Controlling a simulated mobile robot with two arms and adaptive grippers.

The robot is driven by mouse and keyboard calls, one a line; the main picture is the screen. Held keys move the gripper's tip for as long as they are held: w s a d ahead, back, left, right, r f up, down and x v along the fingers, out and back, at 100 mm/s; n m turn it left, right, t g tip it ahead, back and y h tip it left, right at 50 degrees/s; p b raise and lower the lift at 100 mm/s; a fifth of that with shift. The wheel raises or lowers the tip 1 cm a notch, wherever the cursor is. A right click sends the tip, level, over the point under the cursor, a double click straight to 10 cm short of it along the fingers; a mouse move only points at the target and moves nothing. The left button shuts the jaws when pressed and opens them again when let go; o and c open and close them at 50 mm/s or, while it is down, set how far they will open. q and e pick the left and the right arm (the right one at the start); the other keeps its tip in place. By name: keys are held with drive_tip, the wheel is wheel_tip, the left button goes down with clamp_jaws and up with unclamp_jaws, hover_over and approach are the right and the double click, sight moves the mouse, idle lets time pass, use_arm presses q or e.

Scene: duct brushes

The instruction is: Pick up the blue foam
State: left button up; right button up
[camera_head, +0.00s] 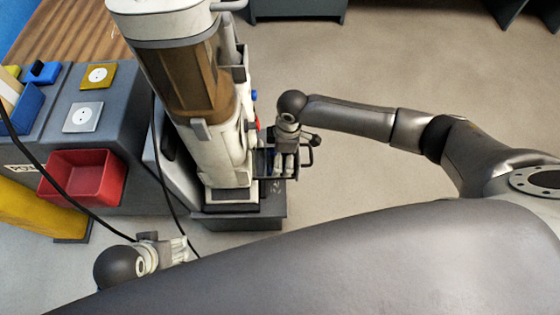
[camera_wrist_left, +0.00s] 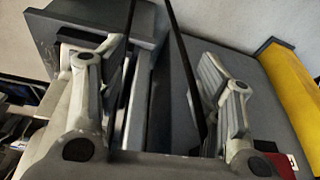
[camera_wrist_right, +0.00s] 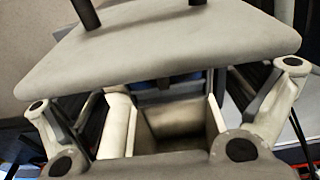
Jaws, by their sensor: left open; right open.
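No piece is plainly recognisable as the blue foam. A small blue block (camera_head: 42,72) lies on the grey cabinet at the upper left of the head view; I cannot tell if it is foam. A dark blue patch (camera_wrist_right: 170,82) shows behind a pale open compartment in the right wrist view, mostly hidden. My right gripper (camera_head: 285,165) is open beside the upright machine, over its small side tray. My left gripper (camera_head: 182,250) is open and empty, low in front of the machine, apart from both blue things.
The upright machine (camera_head: 215,150) with a brown clear cylinder stands on a dark base. A red bin (camera_head: 85,178) hangs on the cabinet, above a yellow post (camera_head: 40,212). Black cables run near my left gripper.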

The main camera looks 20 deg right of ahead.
drive_tip(key=shift+a+f, duration=0.1)
drive_tip(key=shift+f, duration=0.7)
use_arm(q)
drive_tip(key=shift+v, duration=1.05)
use_arm(e)
drive_tip(key=shift+c, duration=0.3)
drive_tip(key=c, duration=1)
drive_tip(key=shift+r, duration=0.1)
